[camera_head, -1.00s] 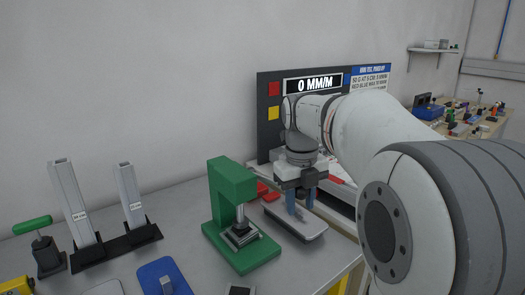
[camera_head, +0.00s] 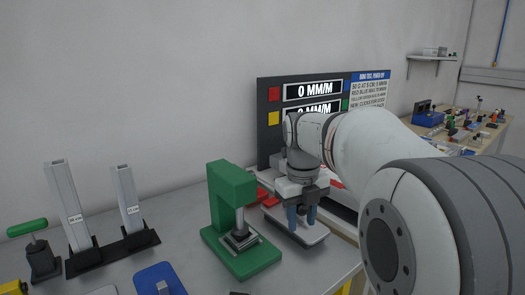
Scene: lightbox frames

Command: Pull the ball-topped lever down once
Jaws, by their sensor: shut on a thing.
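A ball-topped lever cannot be made out in this view; my arm covers part of the area behind the gripper.
The green C-shaped press (camera_head: 232,187) stands close to the left of my gripper. A dark display panel (camera_head: 270,131) rises behind my arm. Two grey posts (camera_head: 70,200) and a green-handled tool (camera_head: 37,250) stand left. The table (camera_head: 185,225) is bare between posts and press.

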